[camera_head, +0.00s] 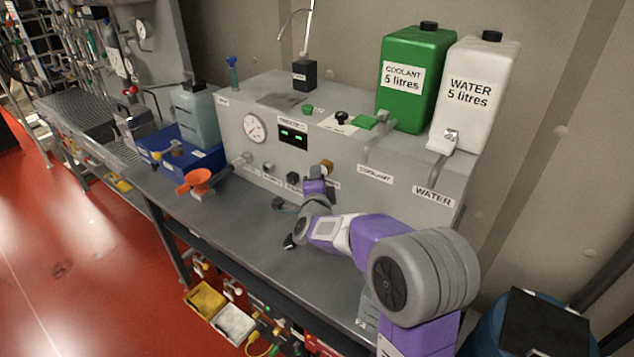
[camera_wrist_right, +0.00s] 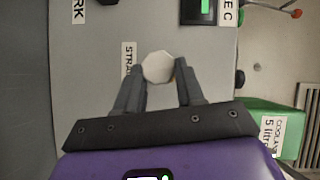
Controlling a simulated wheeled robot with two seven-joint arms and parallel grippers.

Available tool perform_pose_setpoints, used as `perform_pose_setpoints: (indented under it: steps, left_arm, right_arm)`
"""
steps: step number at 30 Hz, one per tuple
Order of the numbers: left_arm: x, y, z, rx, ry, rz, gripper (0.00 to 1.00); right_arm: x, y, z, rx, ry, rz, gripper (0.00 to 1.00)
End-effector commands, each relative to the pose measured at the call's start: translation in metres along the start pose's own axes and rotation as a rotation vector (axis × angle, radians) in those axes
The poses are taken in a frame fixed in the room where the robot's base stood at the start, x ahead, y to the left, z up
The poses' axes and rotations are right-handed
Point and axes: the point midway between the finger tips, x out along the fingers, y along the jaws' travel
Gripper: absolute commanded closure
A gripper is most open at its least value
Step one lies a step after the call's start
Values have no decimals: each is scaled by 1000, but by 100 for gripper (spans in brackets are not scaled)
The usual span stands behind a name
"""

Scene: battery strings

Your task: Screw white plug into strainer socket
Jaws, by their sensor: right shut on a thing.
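The white plug (camera_wrist_right: 158,67) shows as a pale many-sided face in the right wrist view. It lies between the tips of my right gripper (camera_wrist_right: 160,76), which is shut on it. A thin brownish edge shows beside the plug. The plug is in front of the panel, right of the partly hidden strainer label (camera_wrist_right: 128,62). The socket is hidden behind it, and I cannot tell how deep the plug sits. In the head view, my right gripper (camera_head: 320,178) is at the grey unit's front, by a tan round fitting (camera_head: 327,167). My left gripper is not in view.
The grey unit (camera_head: 225,128) carries a gauge (camera_head: 254,127), green coolant tank (camera_head: 412,82) and white water tank (camera_head: 474,95). The bench (camera_head: 235,215) is mostly clear in front.

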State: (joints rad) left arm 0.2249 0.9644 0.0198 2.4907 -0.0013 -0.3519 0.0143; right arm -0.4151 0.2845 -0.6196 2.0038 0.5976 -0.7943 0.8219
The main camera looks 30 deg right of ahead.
Motion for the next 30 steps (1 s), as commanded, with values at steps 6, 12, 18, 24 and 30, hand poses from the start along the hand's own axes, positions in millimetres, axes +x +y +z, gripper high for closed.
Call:
perform_pose_setpoints:
  steps: [6, 12, 18, 24, 30]
  left_arm:
    - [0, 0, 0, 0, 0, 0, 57]
    - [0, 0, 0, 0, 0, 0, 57]
    - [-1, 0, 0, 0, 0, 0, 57]
    - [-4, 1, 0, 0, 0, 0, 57]
    - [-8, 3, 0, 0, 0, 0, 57]
  right_arm:
    - [0, -1, 0, 0, -1, 0, 50]
    - [0, 0, 0, 0, 0, 0, 33]
    - [-1, 0, 0, 0, 0, 2, 33]
    - [-20, -1, 0, 3, -3, 3, 33]
    - [-52, -2, 0, 3, -2, 1, 33]
